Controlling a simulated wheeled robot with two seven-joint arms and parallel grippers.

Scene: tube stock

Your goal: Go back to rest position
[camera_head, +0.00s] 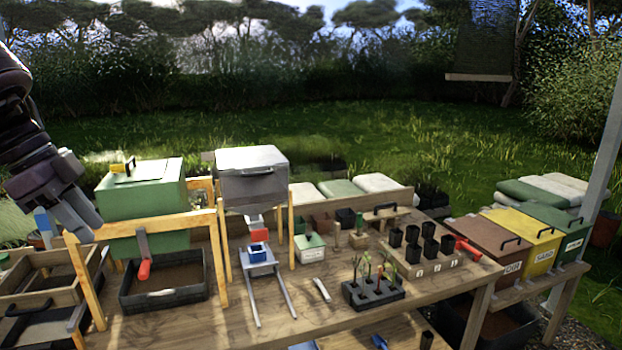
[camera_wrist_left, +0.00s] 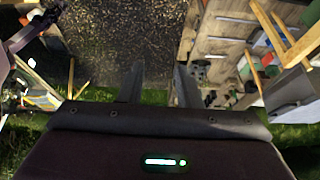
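My left gripper (camera_head: 82,232) hangs at the left edge of the head view, fingers pointing down, in front of the green box (camera_head: 150,200) and above the wooden trays at the left. In the left wrist view its two fingers (camera_wrist_left: 158,68) stand apart with nothing between them; gravel and the bench edge show beyond. My right gripper does not show in the head view. A dark link at the upper left of the left wrist view looks like part of my own body.
The wooden bench (camera_head: 330,318) holds a black tray (camera_head: 165,297), a grey box (camera_head: 252,180) on a wooden frame, a seedling tray (camera_head: 373,295) and black pots (camera_head: 430,248). Lidded bins (camera_head: 490,240) stand at the right. Wooden posts (camera_head: 85,282) rise near my left gripper.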

